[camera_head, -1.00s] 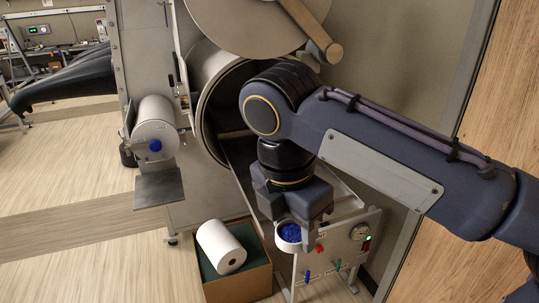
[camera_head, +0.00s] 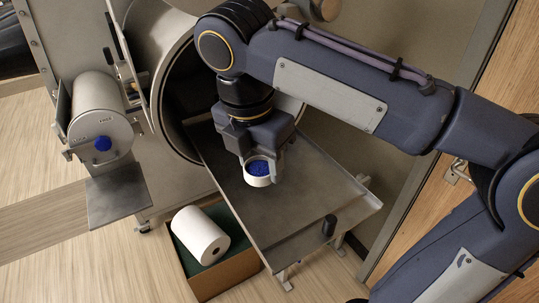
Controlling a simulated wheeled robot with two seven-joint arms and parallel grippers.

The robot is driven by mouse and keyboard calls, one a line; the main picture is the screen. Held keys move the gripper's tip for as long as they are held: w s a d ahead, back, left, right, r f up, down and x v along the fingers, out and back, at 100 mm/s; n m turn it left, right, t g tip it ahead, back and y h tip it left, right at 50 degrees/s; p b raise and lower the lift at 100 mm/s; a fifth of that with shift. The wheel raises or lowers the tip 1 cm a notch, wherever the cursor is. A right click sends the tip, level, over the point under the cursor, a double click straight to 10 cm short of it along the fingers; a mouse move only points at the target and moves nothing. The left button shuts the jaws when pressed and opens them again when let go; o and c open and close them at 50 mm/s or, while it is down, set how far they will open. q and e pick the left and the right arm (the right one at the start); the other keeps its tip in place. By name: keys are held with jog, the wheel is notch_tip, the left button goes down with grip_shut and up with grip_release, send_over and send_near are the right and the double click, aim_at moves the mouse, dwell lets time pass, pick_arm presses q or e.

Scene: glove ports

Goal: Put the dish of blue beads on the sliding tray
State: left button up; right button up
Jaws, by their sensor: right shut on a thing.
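The dish of blue beads (camera_head: 257,180) is a small white round cup with deep blue beads inside. My right gripper (camera_head: 261,160) is shut on its rim and holds it upright. The sliding tray (camera_head: 310,180) is a flat grey metal sheet that runs out of the round port opening (camera_head: 178,110) toward the lower right. The dish is over the middle of the tray; I cannot tell whether it touches the surface. The gripper and forearm hide part of the tray's far side. My left gripper is not in view.
A dark knob (camera_head: 329,225) stands at the tray's near edge. Below its left side is an open cardboard box (camera_head: 232,275) with a white roll (camera_head: 200,235).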

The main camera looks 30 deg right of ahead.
jog(key=w+d+f, duration=0.3)
jog(key=d+f, duration=0.1)
jog(key=w+d+f+p, duration=0.1)
jog(key=w+d+f, duration=0.3)
jog(key=f, duration=0.3)
jog(key=shift+w+d+f, duration=0.15)
jog(key=shift+w+d, duration=0.05)
jog(key=shift+d, duration=0.1)
jog(key=shift+f, duration=0.25)
jog(key=shift+f, duration=0.15)
jog(key=o, duration=1)
jog(key=shift+c, duration=0.2)
